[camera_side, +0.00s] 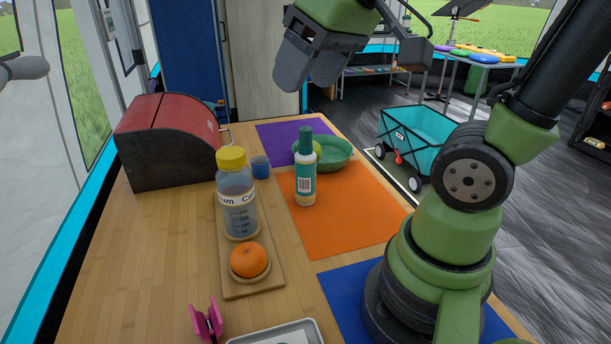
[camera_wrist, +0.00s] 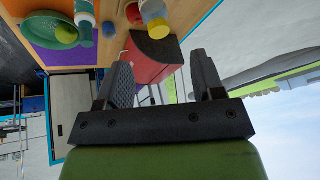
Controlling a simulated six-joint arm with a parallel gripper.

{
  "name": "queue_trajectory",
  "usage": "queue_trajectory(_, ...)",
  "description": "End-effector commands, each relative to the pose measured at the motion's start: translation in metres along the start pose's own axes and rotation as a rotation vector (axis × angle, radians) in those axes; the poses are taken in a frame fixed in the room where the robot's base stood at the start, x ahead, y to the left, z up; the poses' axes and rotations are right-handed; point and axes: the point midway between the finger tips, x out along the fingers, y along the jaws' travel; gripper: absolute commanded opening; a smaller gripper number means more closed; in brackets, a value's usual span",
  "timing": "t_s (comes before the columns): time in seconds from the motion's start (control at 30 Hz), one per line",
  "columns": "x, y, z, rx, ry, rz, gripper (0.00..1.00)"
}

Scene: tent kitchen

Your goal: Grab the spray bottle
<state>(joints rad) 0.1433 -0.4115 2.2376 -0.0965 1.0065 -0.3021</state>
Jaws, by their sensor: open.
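The likely spray bottle (camera_side: 305,182) stands upright on the orange mat, with a dark green top, a pale body and a teal label with a barcode. No trigger is clearly visible. In the wrist view the bottle (camera_wrist: 84,18) shows at the upper left, outside the jaws. My gripper (camera_side: 305,84) is high above the far side of the table, behind and above the bottle in the side view, apart from it. In the wrist view my gripper (camera_wrist: 162,62) has its fingers spread with nothing held between them.
A green bowl (camera_side: 340,155) holding a yellow-green item stands just behind the bottle. A yellow-lidded jar (camera_side: 236,200) and an orange (camera_side: 249,260) rest on a wooden board left of it.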

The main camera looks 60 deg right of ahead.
Motion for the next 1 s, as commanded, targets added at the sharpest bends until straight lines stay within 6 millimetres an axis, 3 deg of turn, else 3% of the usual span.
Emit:
queue_trajectory(0.03,0.009,0.012,-0.016,-0.034,-0.048,0.032,0.62)
queue_trajectory(0.2,0.042,0.057,-0.057,-0.182,-0.201,0.092,0.62)
queue_trajectory(0.33,0.072,0.099,-0.074,-0.282,-0.321,0.099,0.62)
queue_trajectory(0.5,0.103,0.144,-0.079,-0.373,-0.432,0.077,0.62)
queue_trajectory(0.7,0.121,0.164,-0.076,-0.417,-0.48,0.058,0.62)
queue_trajectory(1.0,0.157,0.171,-0.058,-0.42,-0.481,0.056,0.62)
